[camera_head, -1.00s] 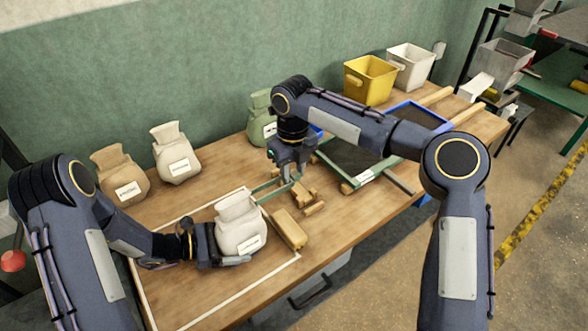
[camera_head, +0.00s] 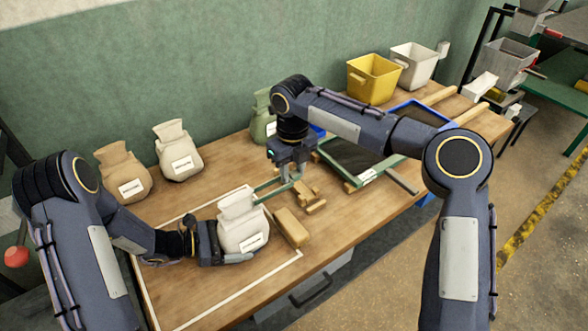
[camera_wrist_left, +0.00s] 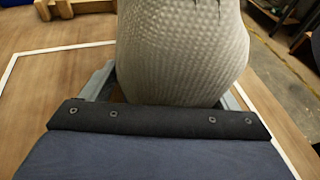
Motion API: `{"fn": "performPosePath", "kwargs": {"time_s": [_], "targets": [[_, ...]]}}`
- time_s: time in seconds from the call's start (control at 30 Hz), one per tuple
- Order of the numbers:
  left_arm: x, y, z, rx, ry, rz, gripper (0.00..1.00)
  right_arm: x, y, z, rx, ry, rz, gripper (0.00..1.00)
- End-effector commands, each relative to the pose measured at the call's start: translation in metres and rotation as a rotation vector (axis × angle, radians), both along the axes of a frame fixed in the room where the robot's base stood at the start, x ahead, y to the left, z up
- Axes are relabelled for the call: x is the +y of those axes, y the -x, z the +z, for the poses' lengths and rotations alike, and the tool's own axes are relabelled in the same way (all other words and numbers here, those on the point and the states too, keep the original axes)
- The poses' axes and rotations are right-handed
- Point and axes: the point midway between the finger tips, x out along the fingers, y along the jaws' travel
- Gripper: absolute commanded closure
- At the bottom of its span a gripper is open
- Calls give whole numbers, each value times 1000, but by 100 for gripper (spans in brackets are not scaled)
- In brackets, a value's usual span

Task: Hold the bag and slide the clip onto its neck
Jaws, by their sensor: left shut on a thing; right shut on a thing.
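The white labelled bag (camera_head: 243,232) stands upright inside the white outline on the wooden table, its neck at the top. My left gripper (camera_head: 240,258) is shut around the bag's lower body; the bag's woven side (camera_wrist_left: 182,52) also fills the middle of the left wrist view, between the fingers. The green clip (camera_head: 268,190) is a thin bar held above the table. My right gripper (camera_head: 291,177) is shut on its right part. The clip's left end reaches to the bag's neck; I cannot tell whether it is around the neck or just beside it.
A wooden block (camera_head: 291,227) lies close to the right of the bag, with a small wooden rack (camera_head: 311,197) behind it. A tan bag (camera_head: 123,172), another white bag (camera_head: 178,150) and a green bag (camera_head: 262,115) stand along the back. A framed screen (camera_head: 360,163) lies to the right.

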Motion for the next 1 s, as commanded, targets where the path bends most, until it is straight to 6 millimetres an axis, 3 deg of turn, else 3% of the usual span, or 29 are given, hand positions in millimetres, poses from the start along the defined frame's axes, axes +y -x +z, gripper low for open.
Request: {"fn": "performPosePath", "kwargs": {"time_s": [1.0], "targets": [[0,0,0,0,1,0,31,13,9,0,1,1,0,100]]}}
